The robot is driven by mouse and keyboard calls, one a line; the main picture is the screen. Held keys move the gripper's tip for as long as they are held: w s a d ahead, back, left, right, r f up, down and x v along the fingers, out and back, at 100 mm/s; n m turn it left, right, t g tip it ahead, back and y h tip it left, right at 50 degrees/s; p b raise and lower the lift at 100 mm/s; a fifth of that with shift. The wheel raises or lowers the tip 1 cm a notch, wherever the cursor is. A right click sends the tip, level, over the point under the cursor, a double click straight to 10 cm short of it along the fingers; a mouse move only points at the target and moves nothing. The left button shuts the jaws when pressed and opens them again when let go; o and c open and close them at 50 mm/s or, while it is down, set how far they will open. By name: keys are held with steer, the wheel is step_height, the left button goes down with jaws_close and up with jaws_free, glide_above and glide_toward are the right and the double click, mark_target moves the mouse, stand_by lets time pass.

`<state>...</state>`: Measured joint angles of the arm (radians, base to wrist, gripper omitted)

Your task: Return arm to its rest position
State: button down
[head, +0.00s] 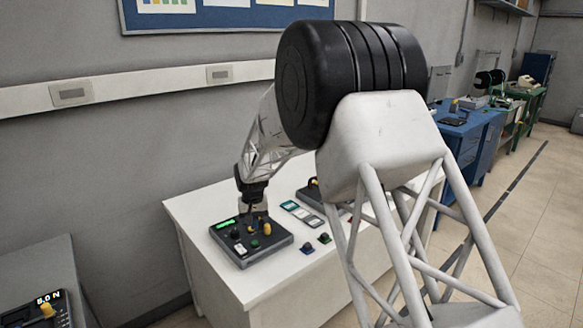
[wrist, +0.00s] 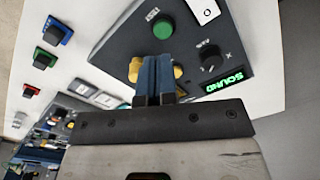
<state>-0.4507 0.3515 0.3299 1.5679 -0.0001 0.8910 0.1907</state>
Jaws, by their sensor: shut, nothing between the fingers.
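My gripper (head: 252,215) hangs pointing down over the dark control panel (head: 271,249) on the white table. In the wrist view its blue fingertips (wrist: 154,72) are together, with nothing between them. They cover the middle of a yellow knob (wrist: 135,69), which shows on both sides of them; whether they touch it I cannot tell. My arm arches over the table in the head view.
The white table (head: 195,206) stands against the grey wall. Small knob blocks (head: 307,248) and flat cards (head: 301,212) lie right of the panel. Another panel (head: 40,312) with a yellow knob is at lower left. Blue benches (head: 470,140) stand further back right, beside open floor.

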steer(key=s+d+r+m+t, duration=0.1)
steer(key=s+d+r, duration=0.9)
steer(key=d, duration=0.2)
steer(key=s+d+r+m, duration=0.1)
steer(key=s+d+r, duration=0.9)
steer(key=d, duration=0.3)
steer(key=s+d, duration=0.4)
steer(key=s, duration=0.6)
steer(key=s+d+t, duration=0.1)
steer(key=s+d, duration=0.4)
steer(key=s, duration=0.5)
steer(key=s+d+m, duration=0.1)
steer(key=s+d, duration=0.4)
steer(key=s, duration=0.5)
steer(key=shift+f+t, duration=0.15)
steer(key=shift+t, duration=0.15)
steer(key=c, duration=1.8)
jaws_free()
steer(key=shift+c, duration=0.2)
